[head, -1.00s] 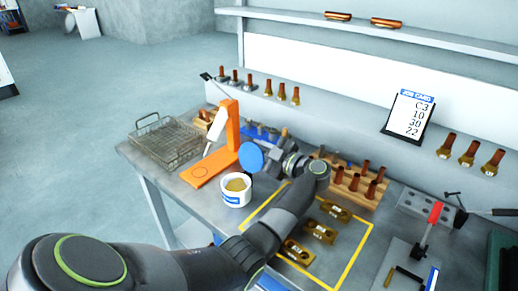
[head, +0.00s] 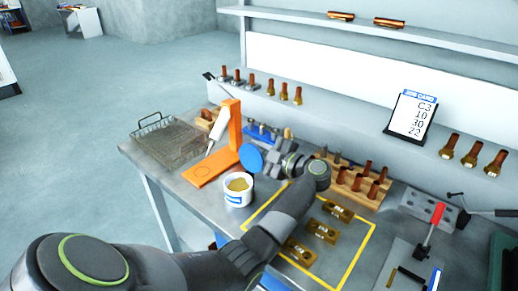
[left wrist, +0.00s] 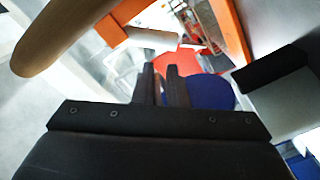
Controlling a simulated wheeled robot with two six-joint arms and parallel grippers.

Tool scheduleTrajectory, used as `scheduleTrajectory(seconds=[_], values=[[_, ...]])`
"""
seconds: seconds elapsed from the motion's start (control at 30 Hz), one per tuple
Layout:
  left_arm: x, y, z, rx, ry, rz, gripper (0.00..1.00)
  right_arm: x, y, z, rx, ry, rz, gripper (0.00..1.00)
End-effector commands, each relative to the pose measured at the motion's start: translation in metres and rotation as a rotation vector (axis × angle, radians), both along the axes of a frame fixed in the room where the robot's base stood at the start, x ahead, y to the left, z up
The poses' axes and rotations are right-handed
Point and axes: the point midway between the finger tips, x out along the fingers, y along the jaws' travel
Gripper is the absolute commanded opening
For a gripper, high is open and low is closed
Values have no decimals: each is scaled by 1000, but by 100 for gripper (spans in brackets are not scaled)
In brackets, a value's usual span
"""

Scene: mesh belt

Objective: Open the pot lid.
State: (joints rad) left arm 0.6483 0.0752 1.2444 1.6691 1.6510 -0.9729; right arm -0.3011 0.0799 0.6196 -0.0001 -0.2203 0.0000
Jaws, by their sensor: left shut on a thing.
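The white pot (head: 238,198) with a blue label stands upright on the bench, its mouth uncovered and yellowish content showing inside. The round blue lid (head: 250,158) is off the pot, tilted on edge above and slightly right of it. My left gripper (head: 266,157) is shut on the lid's edge and holds it in the air. In the left wrist view the dark fingers (left wrist: 160,86) are close together, with the blue lid (left wrist: 212,92) beside and behind them. My right gripper is out of view.
An orange stand (head: 228,140) holding a white tube is just behind and left of the pot. A wire basket (head: 170,144) is farther left. A wooden rack (head: 352,182) with copper-coloured parts stands right of my wrist. Yellow tape (head: 352,258) frames several brass blocks.

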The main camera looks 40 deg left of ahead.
Motion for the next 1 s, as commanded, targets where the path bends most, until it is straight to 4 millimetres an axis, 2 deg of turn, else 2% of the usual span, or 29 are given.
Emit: scheduleTrajectory(seconds=[0.03, 0.07, 0.17, 0.57, 0.77, 1.0], values=[[2, 1, 10, 12, -14, -2, 0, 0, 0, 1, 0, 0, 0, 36], [2, 1, 10, 12, -13, -3, 15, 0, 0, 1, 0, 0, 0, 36], [2, 1, 9, 12, -12, -2, 28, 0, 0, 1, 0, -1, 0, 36], [1, -4, 3, 4, -4, -1, 29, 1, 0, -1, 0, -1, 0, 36], [0, -35, 1, 1, -6, -5, 29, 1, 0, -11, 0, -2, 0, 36], [-4, -95, 1, 1, -7, -5, 29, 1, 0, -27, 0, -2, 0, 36]])
